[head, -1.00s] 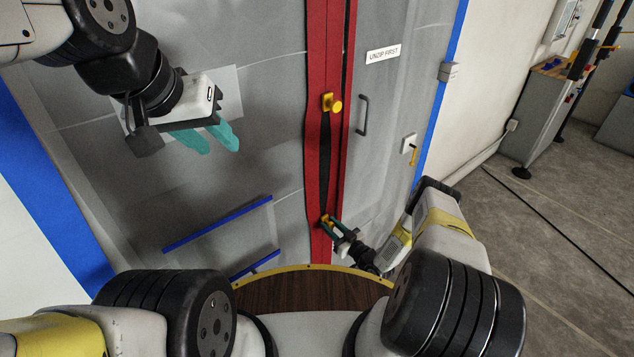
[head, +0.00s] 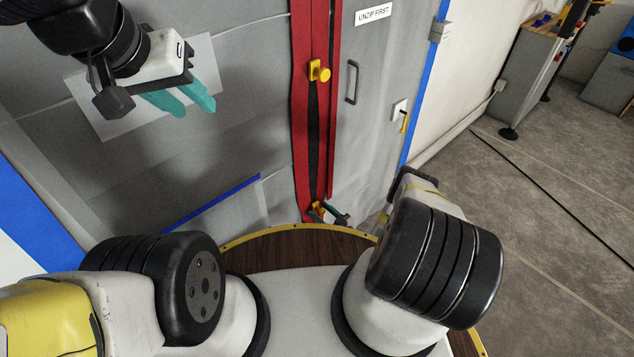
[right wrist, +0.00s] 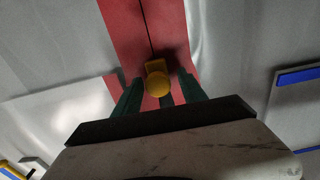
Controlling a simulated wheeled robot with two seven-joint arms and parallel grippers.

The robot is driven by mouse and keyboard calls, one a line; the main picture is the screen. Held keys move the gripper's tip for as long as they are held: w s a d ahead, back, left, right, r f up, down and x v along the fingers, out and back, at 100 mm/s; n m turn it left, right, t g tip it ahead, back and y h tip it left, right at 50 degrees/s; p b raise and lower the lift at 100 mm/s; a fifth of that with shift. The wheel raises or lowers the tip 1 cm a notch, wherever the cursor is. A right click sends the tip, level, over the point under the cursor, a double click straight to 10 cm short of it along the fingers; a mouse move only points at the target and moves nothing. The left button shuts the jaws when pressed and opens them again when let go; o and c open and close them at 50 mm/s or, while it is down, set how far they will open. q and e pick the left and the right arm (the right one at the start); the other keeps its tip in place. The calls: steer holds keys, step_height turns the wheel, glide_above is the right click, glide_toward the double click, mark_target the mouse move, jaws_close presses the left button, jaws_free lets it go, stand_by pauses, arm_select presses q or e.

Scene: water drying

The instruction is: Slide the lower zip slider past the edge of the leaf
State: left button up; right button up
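The yellow lower zip slider (head: 318,208) is low on the red zip strip (head: 303,120), just above my base's rim. My right gripper (head: 335,215) is at it, mostly hidden by my arm. In the right wrist view the slider's round knob (right wrist: 157,82) shows between the spread green fingers, with apparent gaps beside it. The upper slider (head: 319,70) sits higher, and a dark slit runs between the two. The grey leaf (head: 365,130) is right of the strip; its bottom edge is hidden in the head view. My left gripper (head: 185,100) is open and empty at upper left.
A handle (head: 351,82) and an "UNZIP FIRST" label (head: 373,14) are on the leaf. Blue tape (head: 425,85) borders the wall at right. A grey cabinet (head: 525,80) stands beyond, with open floor (head: 550,190) before it.

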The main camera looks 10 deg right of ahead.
steer(key=shift+d, duration=0.1)
steer(key=v, duration=0.7)
steer(key=shift+s+d, duration=0.2)
steer(key=shift+s, duration=0.05)
